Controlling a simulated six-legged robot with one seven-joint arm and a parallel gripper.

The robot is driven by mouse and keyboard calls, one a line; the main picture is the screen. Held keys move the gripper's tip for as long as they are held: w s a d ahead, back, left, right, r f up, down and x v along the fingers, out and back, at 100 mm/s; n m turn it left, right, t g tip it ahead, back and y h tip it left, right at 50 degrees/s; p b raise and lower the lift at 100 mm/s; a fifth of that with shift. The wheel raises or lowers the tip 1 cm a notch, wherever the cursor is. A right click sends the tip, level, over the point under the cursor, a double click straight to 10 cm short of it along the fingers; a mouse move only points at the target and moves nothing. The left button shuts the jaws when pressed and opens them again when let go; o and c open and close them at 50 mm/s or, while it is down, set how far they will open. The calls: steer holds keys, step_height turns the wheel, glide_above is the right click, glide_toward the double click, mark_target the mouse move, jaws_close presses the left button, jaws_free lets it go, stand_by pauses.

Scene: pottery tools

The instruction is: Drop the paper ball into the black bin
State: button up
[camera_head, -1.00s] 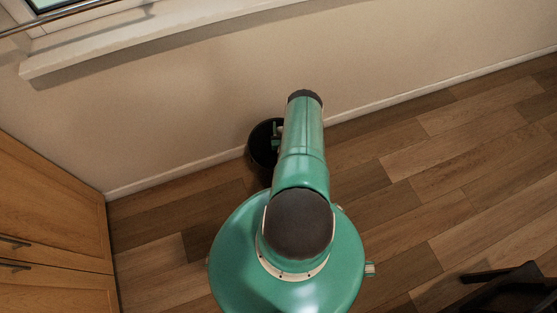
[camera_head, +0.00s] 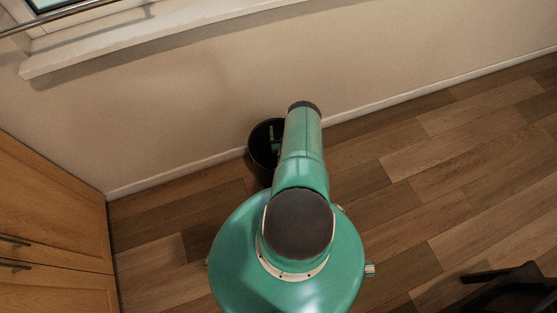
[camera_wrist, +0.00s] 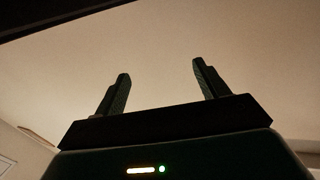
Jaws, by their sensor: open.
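The black bin (camera_head: 256,168) stands on the floor against the wall, left of my arm in the head view. My arm hides its right side. Part of my green gripper (camera_head: 274,140) shows over the bin's opening; how deep it reaches is hard to tell. In the wrist view, my gripper (camera_wrist: 160,76) has its two dark fingers wide apart with nothing between them. The paper ball is not seen in either view, and the inside of the bin is too dark to make out.
A wooden cabinet (camera_head: 50,230) stands at the left. A window sill (camera_head: 150,40) juts from the wall (camera_head: 400,60) above. A dark piece of furniture (camera_head: 510,285) is at the lower right. The wooden floor (camera_head: 440,190) on the right is mostly clear.

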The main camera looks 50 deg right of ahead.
steer(key=shift+r, duration=0.1)
steer(key=s+a+r, duration=0.9)
steer(key=a+r, duration=0.1)
steer(key=r, duration=0.2)
steer(key=shift+s+a+r, duration=0.15)
steer(key=shift+a+r, duration=0.1)
steer(key=shift+r, duration=0.15)
stand_by(0.6)
